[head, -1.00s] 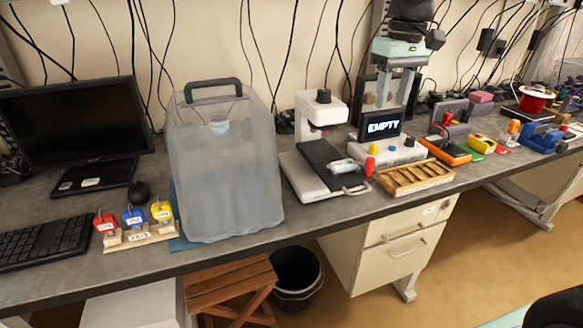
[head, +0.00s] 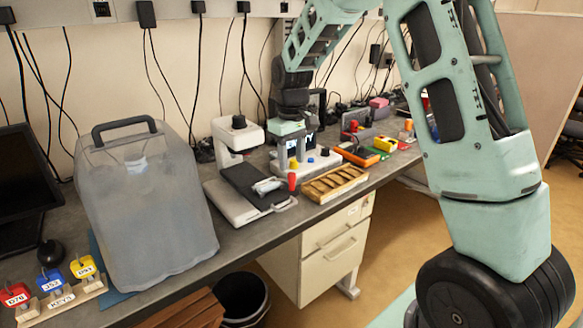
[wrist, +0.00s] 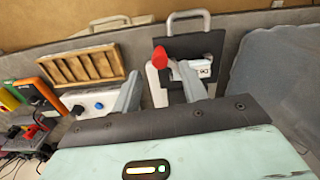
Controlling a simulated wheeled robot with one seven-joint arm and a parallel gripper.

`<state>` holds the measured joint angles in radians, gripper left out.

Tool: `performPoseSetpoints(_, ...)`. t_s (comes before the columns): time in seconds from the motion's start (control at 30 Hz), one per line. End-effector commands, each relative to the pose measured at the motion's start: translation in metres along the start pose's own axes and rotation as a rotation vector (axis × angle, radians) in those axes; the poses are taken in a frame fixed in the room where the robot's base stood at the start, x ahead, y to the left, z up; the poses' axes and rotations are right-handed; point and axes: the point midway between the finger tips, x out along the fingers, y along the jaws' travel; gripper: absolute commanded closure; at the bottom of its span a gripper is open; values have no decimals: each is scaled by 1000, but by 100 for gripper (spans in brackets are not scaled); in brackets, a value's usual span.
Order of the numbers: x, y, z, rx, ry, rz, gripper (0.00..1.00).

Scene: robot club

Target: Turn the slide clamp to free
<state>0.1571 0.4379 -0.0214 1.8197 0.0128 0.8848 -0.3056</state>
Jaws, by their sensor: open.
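A small red-tipped lever (head: 292,180) stands at the right side of a black plate (head: 243,178) on a white base. The lever also shows in the wrist view (wrist: 175,50), beside a white labelled piece. I take these for the slide clamp, but its lettering is too small to read fully. My gripper (head: 297,155) is open and empty, pointing down behind the lever in the head view. In the wrist view, its fingers (wrist: 160,72) straddle the space just below the red tip, apart from each other. Whether either finger touches the lever cannot be told.
A white stand with a dark knob (head: 237,135) rises behind the plate. A control box with knobs (head: 318,163) and a wooden slotted tray (head: 335,184) lie to the right.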

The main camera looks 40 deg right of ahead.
Motion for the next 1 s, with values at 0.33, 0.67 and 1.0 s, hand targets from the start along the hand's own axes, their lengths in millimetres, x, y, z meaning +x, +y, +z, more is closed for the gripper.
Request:
performPoseSetpoints(0.33, 37, 0, 0, 0, 0, 0, 57)
performPoseSetpoints(0.67, 39, 0, 0, 0, 1, 0, 65)
performPoseSetpoints(1.0, 39, 0, 0, 1, 2, 0, 100)
